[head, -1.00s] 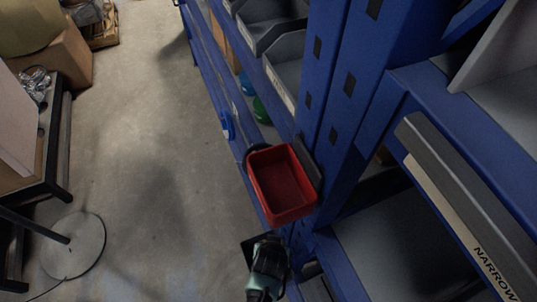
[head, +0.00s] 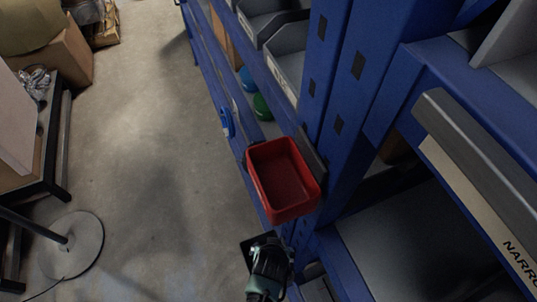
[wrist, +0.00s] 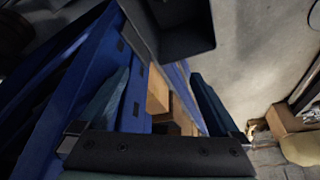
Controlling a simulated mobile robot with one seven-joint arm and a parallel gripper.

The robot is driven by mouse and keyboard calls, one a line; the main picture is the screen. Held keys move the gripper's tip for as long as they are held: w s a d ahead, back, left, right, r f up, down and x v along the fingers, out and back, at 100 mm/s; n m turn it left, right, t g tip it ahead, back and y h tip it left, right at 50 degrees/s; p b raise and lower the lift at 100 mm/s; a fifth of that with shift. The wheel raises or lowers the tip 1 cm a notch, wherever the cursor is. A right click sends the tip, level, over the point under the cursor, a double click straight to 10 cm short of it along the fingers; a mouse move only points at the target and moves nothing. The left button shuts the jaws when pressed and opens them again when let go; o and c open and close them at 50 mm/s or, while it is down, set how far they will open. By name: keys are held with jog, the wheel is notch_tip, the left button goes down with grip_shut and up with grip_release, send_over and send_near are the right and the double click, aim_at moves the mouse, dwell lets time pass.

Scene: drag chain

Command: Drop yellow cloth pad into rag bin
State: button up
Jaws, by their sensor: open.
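I see no yellow cloth pad that I can make out in either view. A red open-topped bin (head: 283,180) hangs beside the blue rack post in the head view and looks empty; no label marks it as the rag bin. My gripper (wrist: 158,80) shows in the wrist view with its two dark teal fingers apart and nothing between them. In the head view a teal and black part (head: 268,272), seemingly the end of my arm, is just below the red bin; its fingers cannot be made out there.
The blue rack (head: 345,85) with grey shelf bins (head: 288,62) fills the right side. A dark open container (wrist: 180,30) is close at the top of the wrist view. Cardboard boxes (head: 62,62) and a black-framed table (head: 52,150) stand left. The grey floor (head: 150,120) between is clear.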

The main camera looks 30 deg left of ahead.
jog(key=v, duration=1.2)
jog(key=shift+s+r, duration=0.15)
jog(key=shift+r, duration=0.2)
